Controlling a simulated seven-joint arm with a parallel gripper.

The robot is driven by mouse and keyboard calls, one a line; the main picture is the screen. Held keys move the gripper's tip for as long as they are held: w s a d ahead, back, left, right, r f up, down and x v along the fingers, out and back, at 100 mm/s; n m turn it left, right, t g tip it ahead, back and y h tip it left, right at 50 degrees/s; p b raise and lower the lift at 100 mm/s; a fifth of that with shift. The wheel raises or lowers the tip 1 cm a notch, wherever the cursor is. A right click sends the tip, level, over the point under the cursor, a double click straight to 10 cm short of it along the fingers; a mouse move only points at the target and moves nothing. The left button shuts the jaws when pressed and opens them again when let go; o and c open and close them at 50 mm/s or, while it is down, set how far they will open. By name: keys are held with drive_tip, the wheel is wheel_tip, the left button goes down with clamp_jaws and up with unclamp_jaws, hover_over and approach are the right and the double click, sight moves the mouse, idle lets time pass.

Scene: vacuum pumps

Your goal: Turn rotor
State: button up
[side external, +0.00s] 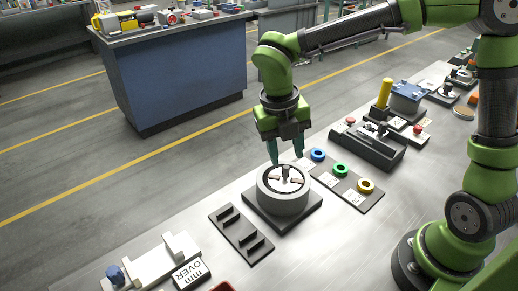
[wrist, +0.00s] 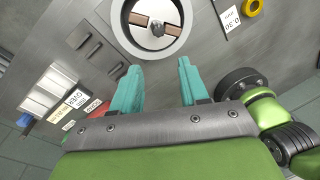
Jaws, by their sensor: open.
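The rotor (side external: 285,177) sits inside a round grey pump housing (side external: 283,205) on a dark square base on the metal table. It has a dark upright centre knob and brownish vanes on either side. In the wrist view the rotor (wrist: 157,28) shows at the top, with the vanes lying roughly across inside the ring-shaped housing (wrist: 183,46). My gripper (side external: 286,160) is open and empty, with teal fingers pointing down just above and behind the housing in the side view. In the wrist view my gripper (wrist: 157,80) has its fingers apart, below the housing in the picture.
A dark plate with blue, green and yellow rings (side external: 340,169) lies right of the pump. A slotted dark rack (side external: 241,233) stands left of it, with a white fixture (side external: 160,262) and labelled block (side external: 190,273) beyond. A grey device (side external: 368,147) stands farther back.

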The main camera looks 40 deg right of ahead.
sight(287, 167)
drive_tip(key=d+m, duration=0.1)
drive_tip(key=m, duration=0.4)
drive_tip(key=w+d+m, duration=0.1)
drive_tip(key=m, duration=0.5)
drive_tip(key=r+m+y, duration=0.1)
drive_tip(key=m, duration=0.4)
drive_tip(key=shift+w+d+m+t, duration=0.2)
drive_tip(key=shift+d+m+t, duration=0.1)
drive_tip(key=shift+d, duration=0.1)
drive_tip(key=shift+w+d+m, duration=0.15)
drive_tip(key=shift+m, duration=0.95)
drive_tip(key=shift+m+y, duration=0.3)
drive_tip(key=shift+m, duration=0.6)
drive_tip(key=shift+f, duration=4.55)
